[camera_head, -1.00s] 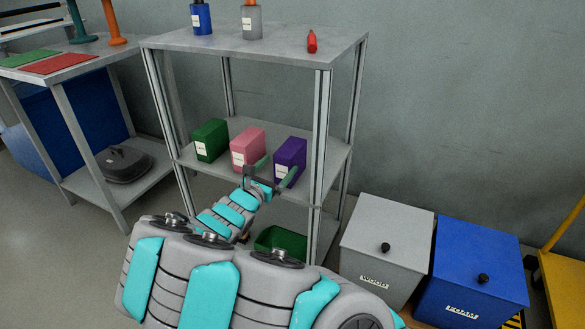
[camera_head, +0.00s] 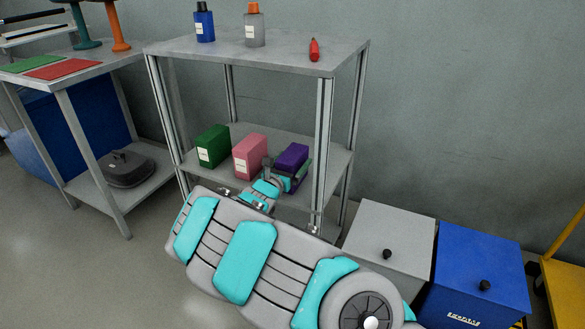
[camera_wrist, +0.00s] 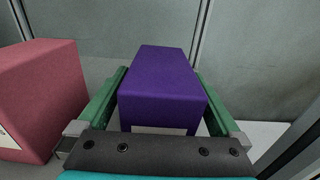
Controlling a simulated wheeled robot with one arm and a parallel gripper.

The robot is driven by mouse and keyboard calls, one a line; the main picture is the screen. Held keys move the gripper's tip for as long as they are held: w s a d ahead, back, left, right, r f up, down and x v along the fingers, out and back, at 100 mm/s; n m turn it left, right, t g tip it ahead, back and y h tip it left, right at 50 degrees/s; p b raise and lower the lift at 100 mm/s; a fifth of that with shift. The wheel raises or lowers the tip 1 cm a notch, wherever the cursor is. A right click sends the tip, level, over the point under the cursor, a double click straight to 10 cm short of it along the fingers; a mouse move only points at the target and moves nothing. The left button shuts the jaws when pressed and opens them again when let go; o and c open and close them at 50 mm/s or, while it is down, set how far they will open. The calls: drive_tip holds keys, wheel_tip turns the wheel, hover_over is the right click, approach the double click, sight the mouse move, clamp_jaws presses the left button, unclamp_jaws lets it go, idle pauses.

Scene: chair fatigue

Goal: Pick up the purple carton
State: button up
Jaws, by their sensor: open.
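The purple carton (camera_head: 291,160) stands upright on the middle shelf, at the right end of a row of cartons. In the wrist view the purple carton (camera_wrist: 162,84) sits between the two green fingers of my gripper (camera_wrist: 160,105). The fingers are open, one along each side of it. A narrow gap shows at the upper left; whether the right finger touches cannot be told. In the head view my gripper (camera_head: 287,174) is at the carton, and my arm hides its lower front.
A pink carton (camera_head: 250,157) stands just left of the purple one; it also shows in the wrist view (camera_wrist: 42,95). A green carton (camera_head: 212,146) is further left. Shelf posts (camera_head: 324,150) rise at the right. Grey (camera_head: 385,240) and blue bins (camera_head: 475,270) stand on the floor at right.

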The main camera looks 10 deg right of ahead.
clamp_jaws()
idle(0.8)
